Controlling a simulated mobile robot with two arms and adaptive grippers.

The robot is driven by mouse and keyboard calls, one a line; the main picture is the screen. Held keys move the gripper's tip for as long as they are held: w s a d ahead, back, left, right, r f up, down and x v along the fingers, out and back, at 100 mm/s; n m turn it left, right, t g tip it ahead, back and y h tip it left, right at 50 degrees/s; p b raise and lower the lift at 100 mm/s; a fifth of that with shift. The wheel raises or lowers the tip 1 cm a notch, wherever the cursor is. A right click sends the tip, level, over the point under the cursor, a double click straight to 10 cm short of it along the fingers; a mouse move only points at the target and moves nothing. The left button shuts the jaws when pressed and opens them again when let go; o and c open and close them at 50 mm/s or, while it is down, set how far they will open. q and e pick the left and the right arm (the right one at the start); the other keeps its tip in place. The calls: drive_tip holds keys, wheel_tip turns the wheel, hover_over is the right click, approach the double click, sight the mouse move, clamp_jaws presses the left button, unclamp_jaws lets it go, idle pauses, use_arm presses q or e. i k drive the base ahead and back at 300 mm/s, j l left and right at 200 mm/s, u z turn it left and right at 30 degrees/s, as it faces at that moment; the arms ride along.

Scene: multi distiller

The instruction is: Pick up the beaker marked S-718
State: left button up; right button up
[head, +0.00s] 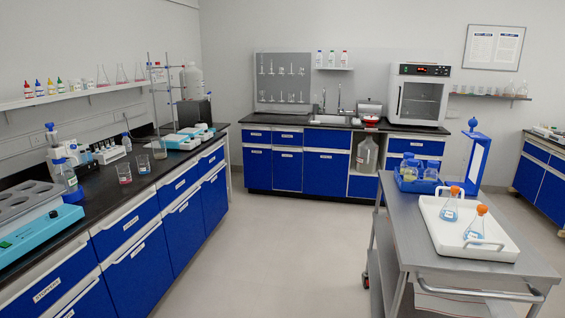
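Small glass beakers stand on the black left counter. One beaker (124,174) has a pink-red band near its base, another beaker (143,164) is beside it, and a larger clear beaker (159,149) stands farther back. Any markings on them are too small to read, so I cannot tell which one is S-718. More glassware (419,170) sits in a blue carrier on the cart at right; its labels are also unreadable. Neither of my grippers is in view.
The left counter (112,197) also holds a turquoise bath (45,235), a blue-capped bottle (66,177) and instruments. A metal cart (420,250) at right carries a white tray (510,250) with two orange-capped flasks. The floor (285,260) between is clear.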

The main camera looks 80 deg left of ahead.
sight(142, 160)
drive_tip(key=j+u, duration=0.1)
drive_tip(key=u, duration=0.4)
drive_tip(key=k+j+u, duration=0.1)
drive_tip(key=u, duration=0.35)
drive_tip(key=j+u, duration=0.2)
drive_tip(key=u, duration=0.3)
drive_tip(key=j+u, duration=0.15)
drive_tip(key=u, duration=0.35)
drive_tip(key=j+u, duration=0.1)
drive_tip(key=u, duration=0.35)
drive_tip(key=i+j+u, duration=0.35)
drive_tip(key=j+u, duration=0.15)
drive_tip(key=i+j+u, duration=0.5)
drive_tip(key=i+j, duration=0.45)
drive_tip(key=i+u, duration=0.05)
drive_tip(key=i, duration=0.05)
